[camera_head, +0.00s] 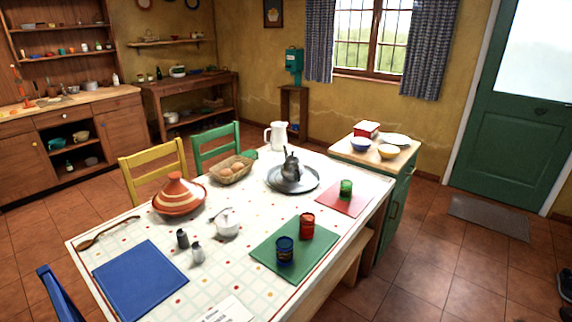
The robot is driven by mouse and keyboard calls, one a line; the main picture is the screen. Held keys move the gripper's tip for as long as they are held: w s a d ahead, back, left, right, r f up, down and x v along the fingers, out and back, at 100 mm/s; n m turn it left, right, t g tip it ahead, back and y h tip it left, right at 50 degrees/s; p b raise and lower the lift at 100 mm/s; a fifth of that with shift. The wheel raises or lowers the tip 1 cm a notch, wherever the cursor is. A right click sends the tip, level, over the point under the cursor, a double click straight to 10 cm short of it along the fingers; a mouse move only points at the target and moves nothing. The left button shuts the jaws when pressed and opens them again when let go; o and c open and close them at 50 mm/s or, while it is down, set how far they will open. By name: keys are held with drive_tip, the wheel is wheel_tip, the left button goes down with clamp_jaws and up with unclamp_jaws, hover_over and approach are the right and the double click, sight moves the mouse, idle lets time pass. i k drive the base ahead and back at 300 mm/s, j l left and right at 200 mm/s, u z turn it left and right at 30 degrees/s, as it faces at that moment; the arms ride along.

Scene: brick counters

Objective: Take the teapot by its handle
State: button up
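A dark metallic teapot (292,170) stands upright on a round silver tray (311,183) near the far right part of the dining table. Its lid knob points up. It is too small to tell clearly which side its handle is on. My gripper is not in view, and nothing of my arm shows near the teapot.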

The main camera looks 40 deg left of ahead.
sight(292, 170)
drive_tip(key=i+u, duration=0.15)
drive_tip(key=i, duration=0.65)
drive_tip(key=i+u, duration=0.15)
drive_tip(key=i, duration=0.65)
drive_tip(key=i+u, duration=0.4)
drive_tip(key=i+l+u, duration=0.1)
drive_tip(key=u, duration=0.25)
drive_tip(key=i+l+u, duration=0.15)
drive_tip(key=i+u, duration=0.25)
drive_tip(key=i+l+u, duration=0.15)
drive_tip(key=u, duration=0.2)
drive_tip(key=i+l+u, duration=0.25)
drive_tip(key=u, duration=0.2)
drive_tip(key=i+l+u, duration=0.3)
drive_tip(key=u, duration=0.15)
drive_tip(key=i+l+u, duration=0.2)
drive_tip(key=l+u, duration=0.25)
